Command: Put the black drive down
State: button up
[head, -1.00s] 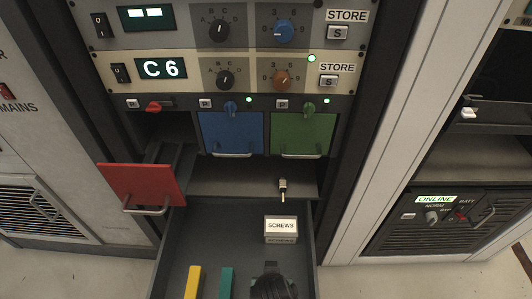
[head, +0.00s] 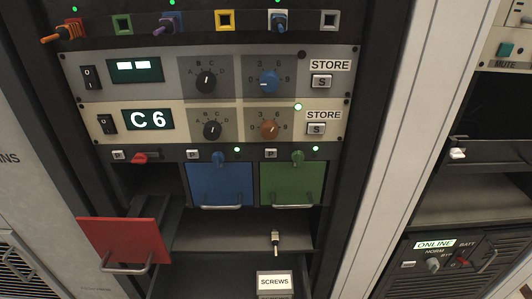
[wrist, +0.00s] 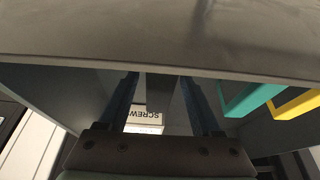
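No drive that I can identify as black shows in the head view, and my gripper is out of that picture. In the wrist view my gripper (wrist: 160,82) has two dark fingers standing apart. Their tips meet the edge of a large dark grey surface (wrist: 160,28) that fills the top of the picture. I cannot tell whether this surface is the black drive or part of the drawer. The SCREWS box (wrist: 145,118) shows upside down beyond the fingers. What lies at the fingertips is hidden.
The red drive (head: 122,242) sticks out at the left; the blue drive (head: 220,183) and green drive (head: 290,181) sit in their bays. A small metal part (head: 276,240) lies on the shelf. Teal (wrist: 250,97) and yellow (wrist: 297,104) bars are in the drawer.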

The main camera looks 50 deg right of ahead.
jog(key=p+v, duration=0.5)
jog(key=v, duration=0.7)
jog(key=shift+r+p, duration=0.15)
jog(key=shift+p, duration=0.25)
